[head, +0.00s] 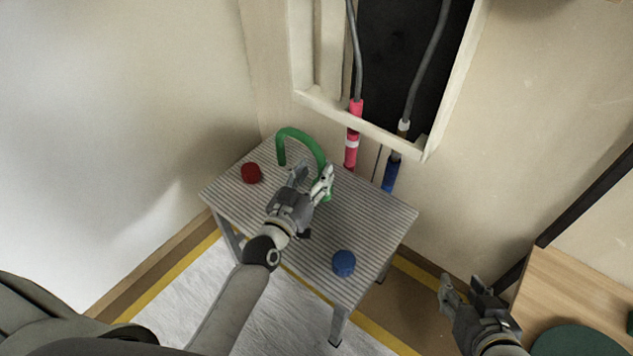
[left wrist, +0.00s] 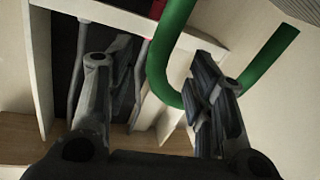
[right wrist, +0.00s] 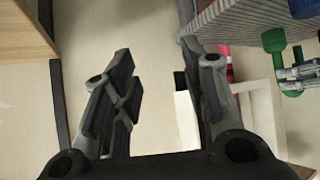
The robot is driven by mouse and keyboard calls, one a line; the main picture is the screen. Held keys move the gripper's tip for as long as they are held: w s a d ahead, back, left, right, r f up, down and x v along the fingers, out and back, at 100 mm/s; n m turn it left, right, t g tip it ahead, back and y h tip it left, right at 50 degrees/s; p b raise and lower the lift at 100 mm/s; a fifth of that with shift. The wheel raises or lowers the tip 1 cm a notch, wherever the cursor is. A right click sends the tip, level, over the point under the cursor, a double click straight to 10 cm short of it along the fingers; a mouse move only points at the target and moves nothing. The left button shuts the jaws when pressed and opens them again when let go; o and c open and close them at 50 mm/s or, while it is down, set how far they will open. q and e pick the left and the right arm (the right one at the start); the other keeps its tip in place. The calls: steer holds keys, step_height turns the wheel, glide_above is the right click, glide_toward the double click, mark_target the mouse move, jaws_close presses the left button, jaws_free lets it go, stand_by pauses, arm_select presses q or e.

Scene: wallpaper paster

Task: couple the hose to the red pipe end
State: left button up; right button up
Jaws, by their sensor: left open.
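The green hose (head: 297,134) is a bent arch on the striped table, its right leg near my left gripper. My left gripper (head: 314,178) is open beside that leg. In the left wrist view the hose (left wrist: 160,60) curves past the right finger; I cannot tell whether it lies between the fingers or beyond them. The red pipe end (head: 351,152), with a white band, hangs below the wall opening behind the table. It also shows in the right wrist view (right wrist: 228,65). My right gripper (head: 466,290) is open and empty, off the table at the lower right.
A red round piece (head: 251,173) and a blue round piece (head: 343,263) lie on the striped table (head: 375,222). A blue pipe end (head: 390,175) hangs right of the red one. The opening has a pale frame (head: 365,125). A wooden surface (head: 560,290) is at right.

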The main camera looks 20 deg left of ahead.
mark_target(319, 166)
arm_select(q)
steer(key=w, duration=0.1)
steer(key=w+b, duration=0.1)
steer(key=w, duration=0.1)
steer(key=shift+w+d+f, duration=0.1)
steer(key=shift+w+d, duration=0.1)
steer(key=shift+w, duration=0.45)
arm_select(e)
steer(key=w+a+r+t+y, duration=0.1)
steer(key=w+r+t, duration=0.2)
steer(key=r, duration=0.1)
steer(key=shift+w+a+r, duration=0.3)
steer(key=shift+w+a, duration=0.05)
arm_select(q)
steer(key=shift+c, duration=0.5)
jaws_close()
